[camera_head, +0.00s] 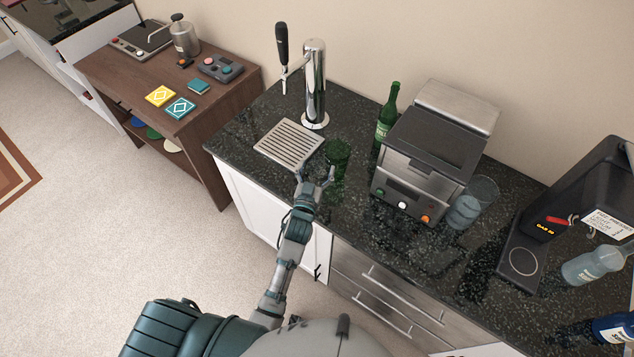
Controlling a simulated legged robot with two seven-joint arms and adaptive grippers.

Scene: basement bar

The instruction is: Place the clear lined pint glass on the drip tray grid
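The drip tray grid (289,143) is a pale slatted metal plate on the dark counter, in front of the chrome beer tap, with nothing on it. A clear pint glass (473,203) stands upright to the right of the steel machine; any line on it is too small to make out. A green glass (338,154) stands just right of the grid. My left gripper (317,176) is at the counter's front edge, its fingers spread, close to the green glass's lower left side; I cannot tell whether they touch. My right gripper is out of view.
The chrome tap (315,85) stands behind the grid. A green bottle (386,117) and a steel machine (430,148) stand between the grid and the clear glass. A black machine (580,195) and a clear bottle (592,264) are at the right.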

